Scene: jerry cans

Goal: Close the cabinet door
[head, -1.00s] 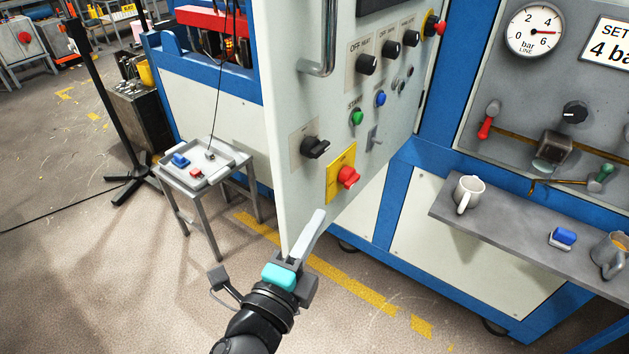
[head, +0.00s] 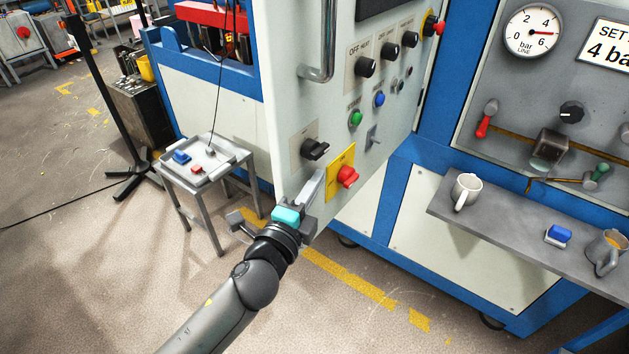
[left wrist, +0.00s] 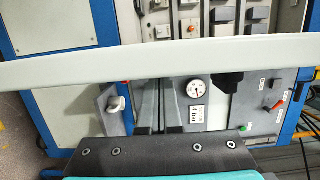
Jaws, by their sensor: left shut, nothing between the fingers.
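The cabinet door (head: 345,105) is a pale grey panel with knobs, buttons and a curved metal handle (head: 330,45). It stands swung open, jutting out from the blue machine frame. In the left wrist view the door (left wrist: 100,67) shows as a long pale bar across the picture. My left gripper (head: 314,184) is shut and empty at the door's lower left part, beside the yellow plate with the red switch. In the left wrist view its fingers (left wrist: 159,90) reach up to the bar; I cannot tell whether they touch it. My right gripper is not in view.
A grey shelf (head: 500,226) at the right holds a white mug (head: 466,190), a blue-topped item (head: 558,235) and a grey mug (head: 607,250). A small metal table (head: 236,158) stands left of the door, with a black stand (head: 100,100) beyond. The floor at lower left is clear.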

